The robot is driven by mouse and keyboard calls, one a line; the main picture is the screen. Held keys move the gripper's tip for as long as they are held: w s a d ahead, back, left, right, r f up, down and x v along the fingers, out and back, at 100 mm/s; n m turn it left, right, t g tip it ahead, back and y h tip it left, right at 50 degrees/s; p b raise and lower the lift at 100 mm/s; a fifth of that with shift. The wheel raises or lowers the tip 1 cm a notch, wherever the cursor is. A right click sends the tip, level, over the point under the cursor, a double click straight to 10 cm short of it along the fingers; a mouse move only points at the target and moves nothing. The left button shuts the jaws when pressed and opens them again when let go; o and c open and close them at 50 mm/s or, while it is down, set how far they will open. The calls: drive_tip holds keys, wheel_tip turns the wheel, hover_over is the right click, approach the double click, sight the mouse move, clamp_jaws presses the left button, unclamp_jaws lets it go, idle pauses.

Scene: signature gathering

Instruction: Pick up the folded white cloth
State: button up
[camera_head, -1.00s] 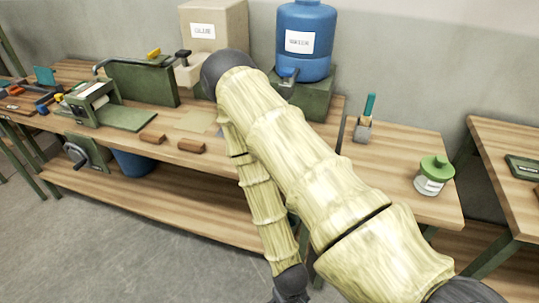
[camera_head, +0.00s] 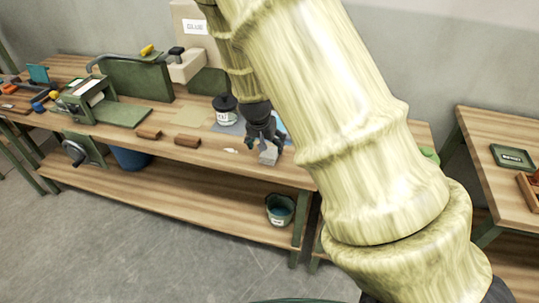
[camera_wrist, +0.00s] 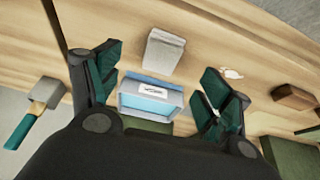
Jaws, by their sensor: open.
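A pale grey-white folded cloth (camera_head: 268,156) lies near the front edge of the workbench (camera_head: 215,155). In the wrist view the cloth (camera_wrist: 164,52) is a small rectangular pad, ahead of and between the two fingers. My gripper (camera_head: 264,134) is over the bench beside the cloth, pointing down. In the wrist view my gripper (camera_wrist: 164,62) has its dark green fingers spread wide, with nothing held. Whether the fingers reach down to the cloth's height I cannot tell.
A blue-and-grey labelled tray (camera_wrist: 150,98) sits close to the cloth. A small white scrap (camera_wrist: 231,73) and brown blocks (camera_head: 187,141) lie nearby. A dark-lidded jar (camera_head: 226,117) stands behind.

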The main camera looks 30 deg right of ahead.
sight(269, 153)
drive_tip(key=w+d+f, duration=0.1)
drive_tip(key=w+f+p, duration=0.1)
drive_tip(key=shift+w+d+f, duration=0.15)
drive_tip(key=shift+d+f, duration=0.15)
drive_tip(key=shift+d, duration=0.05)
drive_tip(key=shift+s+p+x, duration=0.1)
drive_tip(key=shift+p+x, duration=0.7)
drive_tip(key=shift+x, duration=0.2)
drive_tip(key=shift+s+p+x, duration=0.15)
drive_tip(key=shift+p+x, duration=0.6)
drive_tip(key=shift+x, duration=0.3)
drive_tip(key=shift+p+x, duration=0.3)
drive_tip(key=shift+x, duration=0.8)
drive_tip(key=shift+a, duration=0.1)
drive_tip(key=shift+c, duration=0.4)
drive_tip(key=c, duration=1.1)
drive_tip(key=shift+w+r, duration=0.1)
drive_tip(key=shift+r, duration=0.05)
